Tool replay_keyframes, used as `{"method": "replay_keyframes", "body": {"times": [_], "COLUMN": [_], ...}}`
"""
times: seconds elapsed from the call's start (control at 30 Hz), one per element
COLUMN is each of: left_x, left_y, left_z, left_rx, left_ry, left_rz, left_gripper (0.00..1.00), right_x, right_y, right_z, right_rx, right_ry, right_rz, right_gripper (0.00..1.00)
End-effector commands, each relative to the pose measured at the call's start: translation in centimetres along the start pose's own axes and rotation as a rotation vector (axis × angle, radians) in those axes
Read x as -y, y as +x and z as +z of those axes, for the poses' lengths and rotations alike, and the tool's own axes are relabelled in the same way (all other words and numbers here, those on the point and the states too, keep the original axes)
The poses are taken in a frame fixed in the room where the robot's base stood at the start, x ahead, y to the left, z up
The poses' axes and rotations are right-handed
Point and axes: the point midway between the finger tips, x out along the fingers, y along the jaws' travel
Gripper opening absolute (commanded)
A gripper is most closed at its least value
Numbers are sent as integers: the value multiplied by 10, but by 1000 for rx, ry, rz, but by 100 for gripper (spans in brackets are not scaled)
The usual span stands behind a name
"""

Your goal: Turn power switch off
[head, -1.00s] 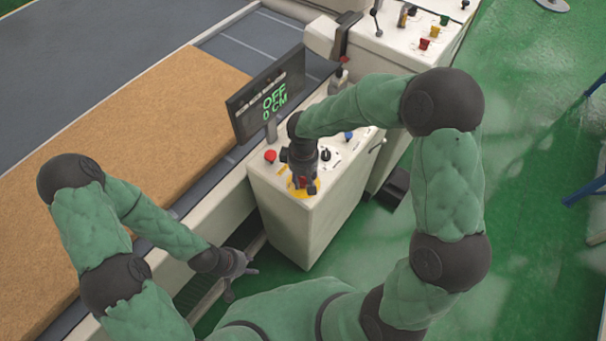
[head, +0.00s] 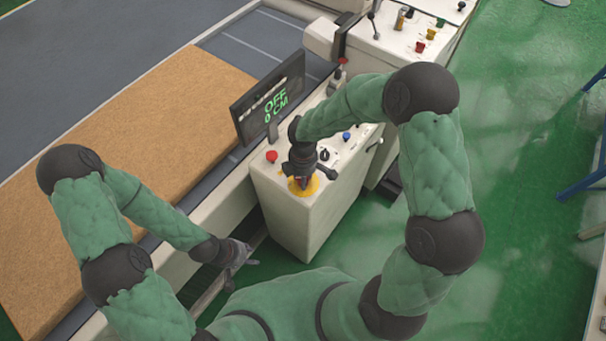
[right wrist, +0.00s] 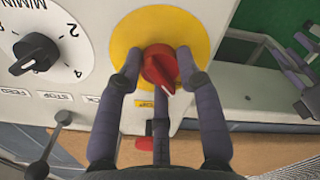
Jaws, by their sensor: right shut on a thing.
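The power switch is a red knob (right wrist: 160,68) on a round yellow plate (right wrist: 204,30), on the top of a white control box (head: 300,222). Its white mark points down and slightly right in the right wrist view. My right gripper (right wrist: 158,72) is shut on the red knob, with a finger at each side of it. In the head view my right gripper (head: 302,182) comes down from above and hides most of the knob.
A black dial (right wrist: 34,54) sits beside the yellow plate. A red button (head: 271,156) and a blue button (head: 346,135) are on the same box. A brown mattress (head: 150,130) lies on the conveyor at left.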

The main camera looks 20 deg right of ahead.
Motion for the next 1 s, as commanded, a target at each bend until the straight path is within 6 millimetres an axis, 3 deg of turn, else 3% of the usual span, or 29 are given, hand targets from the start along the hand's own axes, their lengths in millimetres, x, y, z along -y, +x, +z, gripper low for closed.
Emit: {"method": "replay_keyframes", "body": {"times": [0.77, 0.8, 0.83, 0.87, 1.0], "left_x": [-2, -2, -2, -2, -2], "left_y": [-6, -6, -6, -6, -6], "left_z": [0, 0, 0, 0, 0], "left_rx": [0, 0, 0, 0, 0], "left_ry": [0, 0, 0, 0, 0], "left_rz": [0, 0, 0, 0, 0], "left_gripper": [40, 40, 40, 40, 40], "right_x": [-2, -2, -2, -1, -1], "right_y": [-1, -1, -1, -1, 0], "right_z": [0, 0, 0, 0, 0], "right_rx": [-1, -1, -1, -1, -1], "right_ry": [-96, -96, -96, -96, -95], "right_rz": [4, 4, 4, 3, 2], "right_gripper": [4, 48, 56, 61, 61]}}
